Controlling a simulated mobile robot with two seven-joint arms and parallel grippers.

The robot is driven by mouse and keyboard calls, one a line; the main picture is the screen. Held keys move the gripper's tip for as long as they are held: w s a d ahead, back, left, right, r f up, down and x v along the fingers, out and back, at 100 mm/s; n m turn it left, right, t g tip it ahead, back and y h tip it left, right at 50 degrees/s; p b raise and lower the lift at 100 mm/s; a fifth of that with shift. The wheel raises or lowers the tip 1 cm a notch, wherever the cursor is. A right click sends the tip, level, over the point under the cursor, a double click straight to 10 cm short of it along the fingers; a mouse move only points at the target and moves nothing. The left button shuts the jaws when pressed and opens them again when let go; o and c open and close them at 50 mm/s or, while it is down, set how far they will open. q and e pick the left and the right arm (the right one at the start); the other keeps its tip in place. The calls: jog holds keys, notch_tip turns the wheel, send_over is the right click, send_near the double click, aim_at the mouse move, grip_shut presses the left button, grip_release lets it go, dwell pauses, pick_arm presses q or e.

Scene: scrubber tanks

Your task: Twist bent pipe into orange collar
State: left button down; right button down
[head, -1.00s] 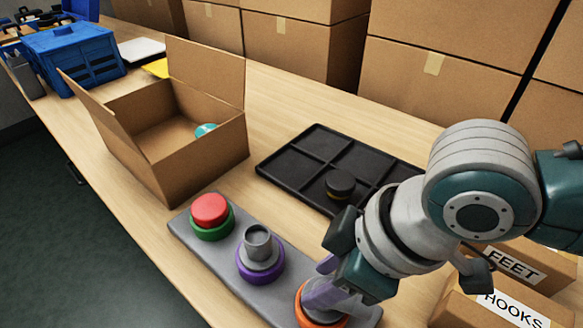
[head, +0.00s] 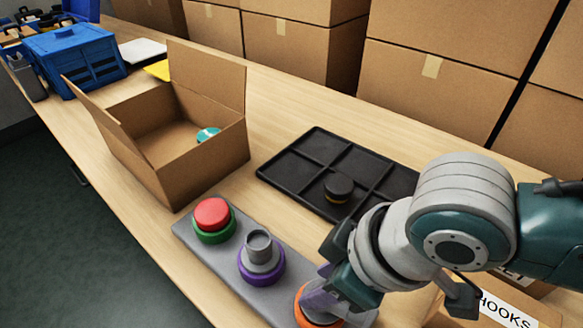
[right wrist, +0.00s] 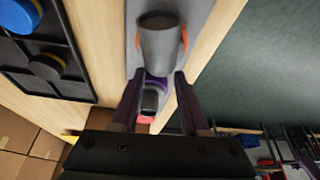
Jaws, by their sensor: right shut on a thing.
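The orange collar (head: 300,314) sits at the near right end of the grey base plate (head: 199,250). My right gripper (head: 318,296) is right over it, tilted down. In the right wrist view its fingers (right wrist: 157,82) are shut on the grey bent pipe (right wrist: 160,50), whose open end points toward the camera's top edge. Orange rim of the collar (right wrist: 185,38) shows on both sides of the pipe. How deep the pipe sits in the collar cannot be told; the fingers hide most of it in the head view. My left gripper is not in view.
The plate also holds a purple collar (head: 262,274) with a grey fitting and a green collar (head: 215,237) with a red cap. A black divided tray (head: 300,158) lies behind. An open cardboard box (head: 205,165) stands left; a box labelled HOOKS (head: 505,310) is at right.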

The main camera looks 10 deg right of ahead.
jog(key=shift+r+m+p, duration=0.15)
jog(key=shift+m+p, duration=0.25)
jog(key=shift+p, duration=0.15)
jog(key=shift+h, duration=0.3)
jog(key=shift+m+p, duration=0.7)
jog(key=shift+p, duration=0.05)
jog(key=shift+m, duration=0.3)
